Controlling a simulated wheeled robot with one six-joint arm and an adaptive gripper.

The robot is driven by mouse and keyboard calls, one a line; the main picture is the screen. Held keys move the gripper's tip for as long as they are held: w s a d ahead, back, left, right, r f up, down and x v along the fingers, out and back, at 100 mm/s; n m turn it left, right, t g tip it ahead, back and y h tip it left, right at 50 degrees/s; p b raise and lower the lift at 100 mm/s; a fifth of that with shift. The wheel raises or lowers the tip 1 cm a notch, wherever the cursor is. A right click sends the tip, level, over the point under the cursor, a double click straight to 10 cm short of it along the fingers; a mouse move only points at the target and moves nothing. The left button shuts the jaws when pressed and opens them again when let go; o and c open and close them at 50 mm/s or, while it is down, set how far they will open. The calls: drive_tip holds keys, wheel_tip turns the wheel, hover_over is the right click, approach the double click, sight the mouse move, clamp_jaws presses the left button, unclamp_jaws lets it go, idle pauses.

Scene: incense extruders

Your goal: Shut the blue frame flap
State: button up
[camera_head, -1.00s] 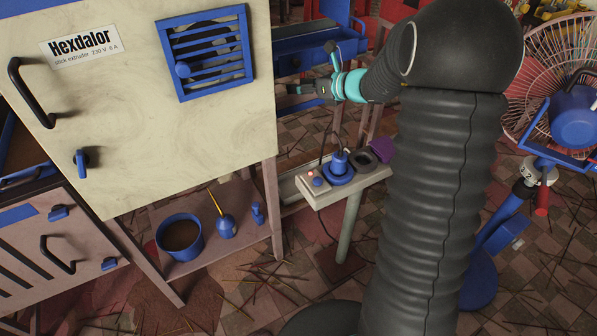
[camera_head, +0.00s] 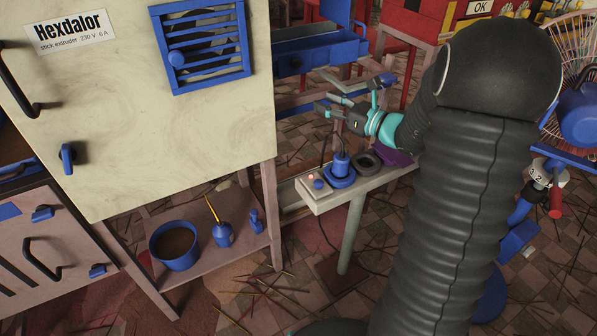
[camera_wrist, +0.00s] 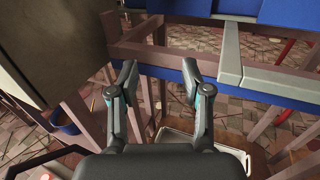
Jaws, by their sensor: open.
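A blue slatted frame (camera_head: 202,47) sits on the pale machine front in the head view, with a blue knob on its left. A separate socket strip (camera_head: 355,180) carries a blue-framed socket with a blue plug (camera_head: 341,166) and a dark-framed one (camera_head: 368,161) beside a purple piece (camera_head: 394,157). I cannot tell which part is the flap. My gripper (camera_head: 325,110) is open and empty, right of the machine and above the strip. In the wrist view the gripper (camera_wrist: 160,72) points toward a wooden bar and blue ledge, with its fingers apart.
A shelf under the machine holds a blue pot (camera_head: 174,246), an oil can (camera_head: 222,234) and a small blue item. A blue trough (camera_head: 307,50) on a wooden stand is behind my gripper. A fan (camera_head: 575,60) stands right. Thin sticks litter the tiled floor.

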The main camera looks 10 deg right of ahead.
drive_tip(key=v, duration=0.5)
drive_tip(key=s+a+n+g+h+p, duration=0.1)
drive_tip(key=s+a+n+g, duration=0.4)
drive_tip(key=s+a+n, duration=0.2)
drive_tip(key=s+a+n+g+h, duration=0.2)
drive_tip(key=s+a+n+g, duration=0.3)
drive_tip(key=s+a+n, duration=0.3)
drive_tip(key=s+r+n, duration=0.1)
drive_tip(key=s, duration=0.3)
drive_tip(key=shift+s+a+g+p, duration=0.2)
drive_tip(key=shift+s+g+p, duration=0.1)
drive_tip(key=shift+s+p, duration=0.05)
drive_tip(key=s+d+r+n+t+h, duration=0.1)
drive_tip(key=s+d+n+t+h, duration=0.1)
drive_tip(key=s+d+n+h, duration=0.4)
drive_tip(key=s+n+h, duration=0.2)
drive_tip(key=s+n, duration=0.2)
drive_tip(key=n, duration=0.1)
drive_tip(key=shift+s+d+n+h, duration=0.25)
drive_tip(key=shift+d+n+h, duration=0.05)
drive_tip(key=shift+n, duration=0.1)
